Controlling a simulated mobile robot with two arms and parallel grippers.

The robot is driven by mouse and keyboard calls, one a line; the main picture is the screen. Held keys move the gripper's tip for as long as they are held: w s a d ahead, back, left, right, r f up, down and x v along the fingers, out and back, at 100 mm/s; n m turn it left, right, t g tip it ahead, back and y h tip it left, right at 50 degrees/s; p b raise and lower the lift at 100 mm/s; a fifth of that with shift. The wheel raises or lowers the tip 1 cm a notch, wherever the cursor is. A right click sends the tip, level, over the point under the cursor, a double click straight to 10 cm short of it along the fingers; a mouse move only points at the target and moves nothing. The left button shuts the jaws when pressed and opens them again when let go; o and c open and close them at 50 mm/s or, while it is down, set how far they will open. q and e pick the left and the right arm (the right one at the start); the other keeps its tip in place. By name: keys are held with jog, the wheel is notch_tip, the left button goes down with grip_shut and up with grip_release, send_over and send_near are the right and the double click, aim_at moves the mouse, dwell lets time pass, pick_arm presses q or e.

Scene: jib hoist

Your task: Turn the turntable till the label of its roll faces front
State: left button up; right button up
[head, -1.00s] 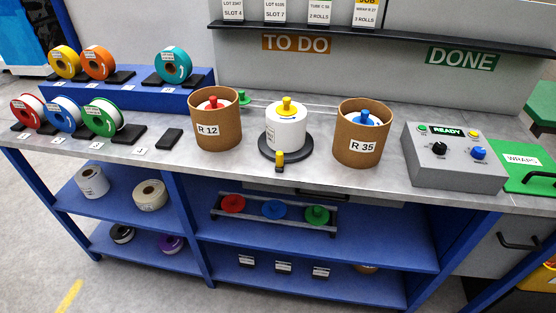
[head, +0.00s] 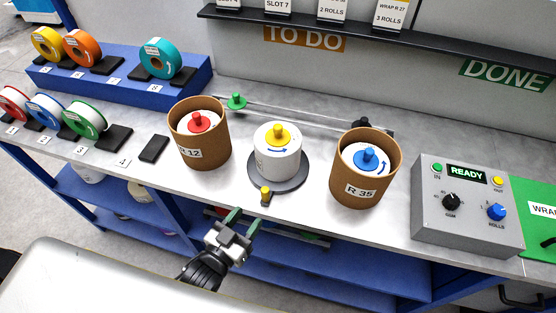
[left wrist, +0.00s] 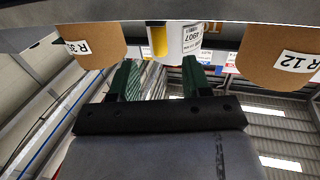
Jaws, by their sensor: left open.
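The turntable (head: 287,187) is a dark round disc near the bench's front edge. A white roll (head: 279,163) with a yellow knob on top stands on it. The turntable's yellow-topped handle (head: 265,191) sticks out at the front, slightly left. The roll's label (left wrist: 191,38) shows in the left wrist view, toward the R 12 side of the yellow handle, so it looks turned to the front left. My left gripper (head: 243,221) is open and empty, in front of and below the handle. In the left wrist view the yellow handle lies beyond the gap between the fingers. My right gripper is not in view.
Brown tubs R 12 (head: 203,150) and R 35 (head: 345,178) stand close on either side of the turntable. The grey control box (head: 465,225) reading READY is at the right. A rail with a green knob (head: 237,101) runs behind. Coloured spools stand at the left.

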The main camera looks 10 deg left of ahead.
aim_at(263, 195)
pick_arm(q)
jog(key=w, duration=0.1)
jog(key=w+r, duration=0.1)
jog(key=w+d+p, duration=0.1)
jog(key=shift+w+r, duration=0.25)
jog(key=p+x, duration=0.1)
jog(key=x, duration=0.4)
jog(key=shift+w+d+f, duration=0.15)
jog(key=shift+w, duration=0.2)
jog(key=shift+w+d, duration=0.1)
jog(key=shift+w, duration=0.35)
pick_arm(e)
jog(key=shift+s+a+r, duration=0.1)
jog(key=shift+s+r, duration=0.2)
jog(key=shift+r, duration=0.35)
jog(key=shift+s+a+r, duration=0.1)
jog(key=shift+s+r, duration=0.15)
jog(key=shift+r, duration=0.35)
pick_arm(q)
grip_shut()
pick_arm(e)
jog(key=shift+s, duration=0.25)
